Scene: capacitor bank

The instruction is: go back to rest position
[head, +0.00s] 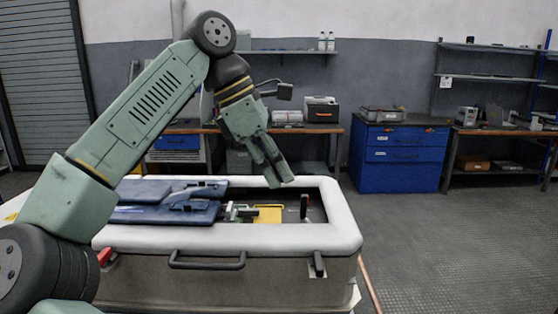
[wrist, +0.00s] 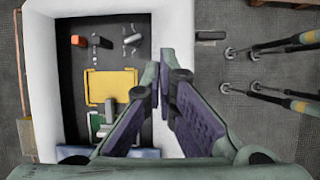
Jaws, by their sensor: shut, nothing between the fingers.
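My gripper (head: 279,176) hangs from my raised arm over the right part of the open white-rimmed case (head: 345,222), pointing down. In the wrist view the two fingers of my gripper (wrist: 162,92) come together near the tips, with nothing between them. They are over the case's white rim (wrist: 172,30). Inside the case, a yellow panel (wrist: 110,87) lies flat; in the head view it shows as a yellow patch (head: 268,214). A dark upright handle (head: 304,207) stands to its right. Blue padded pieces (head: 160,205) cover the left part of the case.
A blue cabinet (head: 402,157) and workbenches (head: 500,131) stand behind. The floor at right is clear.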

